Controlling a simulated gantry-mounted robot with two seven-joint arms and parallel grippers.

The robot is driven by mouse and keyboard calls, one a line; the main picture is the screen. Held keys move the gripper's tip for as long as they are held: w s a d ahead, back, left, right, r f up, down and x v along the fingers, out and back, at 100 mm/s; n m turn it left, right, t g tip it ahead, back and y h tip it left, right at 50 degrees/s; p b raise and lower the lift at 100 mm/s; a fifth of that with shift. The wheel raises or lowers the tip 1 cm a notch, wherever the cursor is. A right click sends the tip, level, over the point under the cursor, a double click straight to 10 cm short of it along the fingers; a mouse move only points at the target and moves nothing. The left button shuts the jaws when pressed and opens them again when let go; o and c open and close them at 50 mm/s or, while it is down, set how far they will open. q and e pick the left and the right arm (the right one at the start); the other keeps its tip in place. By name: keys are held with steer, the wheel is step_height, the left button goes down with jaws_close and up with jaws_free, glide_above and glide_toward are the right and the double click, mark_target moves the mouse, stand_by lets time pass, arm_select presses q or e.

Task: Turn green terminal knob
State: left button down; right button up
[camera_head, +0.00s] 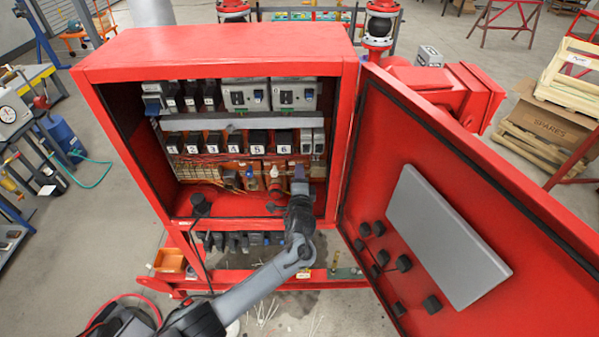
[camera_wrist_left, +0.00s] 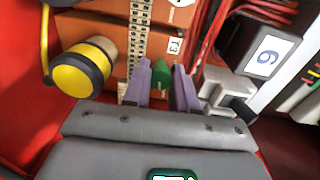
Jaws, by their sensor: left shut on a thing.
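The green terminal knob (camera_wrist_left: 161,73) shows in the left wrist view, in front of an orange terminal block (camera_wrist_left: 178,16) marked T3. My left gripper (camera_wrist_left: 163,84) has its two purple-grey fingers on either side of the knob, shut on it. In the head view, my left gripper (camera_head: 299,178) reaches into the lower right of the open red cabinet (camera_head: 215,50), below the relay labelled 6. The knob is hidden there behind the gripper. My right gripper is in neither view.
A yellow and black round knob (camera_wrist_left: 84,70) sits left of the fingers. A grey block (camera_wrist_left: 228,88) and red wires (camera_wrist_left: 213,40) are close on the right. The open cabinet door (camera_head: 455,200), with a grey panel and black knobs, stands right of my arm.

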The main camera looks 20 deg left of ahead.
arm_select(q)
steer(key=shift+m+p, duration=0.3)
steer(key=shift+m, duration=0.5)
steer(key=c, duration=0.9)
jaws_free()
steer(key=shift+s+d, duration=0.2)
steer(key=shift+s, duration=0.3)
steer(key=v, duration=0.9)
steer(key=shift+s, duration=0.35)
